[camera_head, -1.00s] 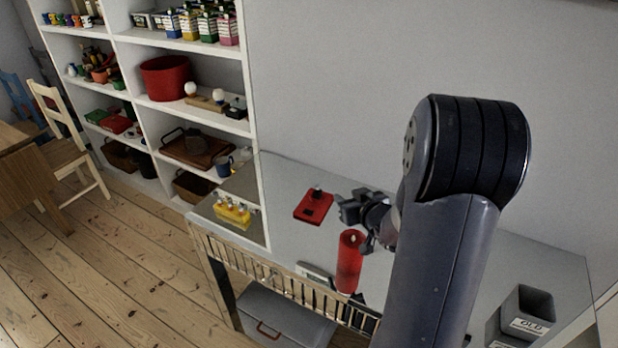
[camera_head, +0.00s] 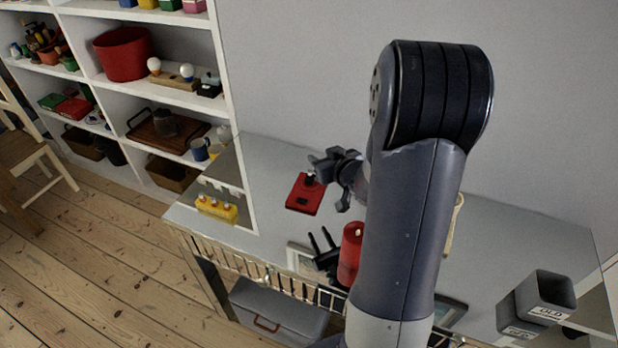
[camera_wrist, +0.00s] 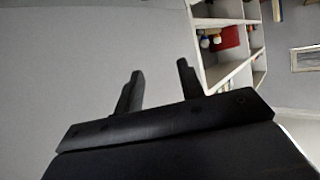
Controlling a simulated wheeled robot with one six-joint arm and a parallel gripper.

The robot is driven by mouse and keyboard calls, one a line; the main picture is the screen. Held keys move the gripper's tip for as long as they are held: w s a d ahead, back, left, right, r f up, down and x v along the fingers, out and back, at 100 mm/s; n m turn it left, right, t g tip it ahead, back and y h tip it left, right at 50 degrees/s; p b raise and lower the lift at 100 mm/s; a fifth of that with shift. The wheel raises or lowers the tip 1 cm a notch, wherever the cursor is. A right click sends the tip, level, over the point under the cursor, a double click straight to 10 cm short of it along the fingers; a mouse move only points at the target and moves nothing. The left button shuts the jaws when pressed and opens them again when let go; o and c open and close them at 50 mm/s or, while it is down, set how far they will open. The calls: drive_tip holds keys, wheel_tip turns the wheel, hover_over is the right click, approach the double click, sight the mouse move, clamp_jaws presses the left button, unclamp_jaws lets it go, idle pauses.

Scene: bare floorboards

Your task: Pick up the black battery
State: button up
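A red flat block or tray (camera_head: 303,198) lies on the grey bench (camera_head: 270,165). A small dark piece (camera_head: 310,179) sits at its far end; it is too small to tell whether this is the black battery. No battery shows in the wrist view. My arm hides part of the bench.
The shelf unit (camera_head: 228,110) stands left, with a red bowl (camera_head: 122,55) and a small dark box (camera_head: 210,86). Grey bins (camera_head: 545,297) stand right. A grey box (camera_head: 275,318) is below the bench.

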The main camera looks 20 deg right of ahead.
drive_tip(key=b, duration=0.8)
approach(311, 173)
drive_tip(key=x, duration=0.3)
drive_tip(key=shift+w+d, duration=0.1)
drive_tip(key=shift+w, duration=0.05)
drive_tip(key=shift+x, duration=3.75)
drive_tip(key=shift+c, duration=0.4)
clamp_jaws()
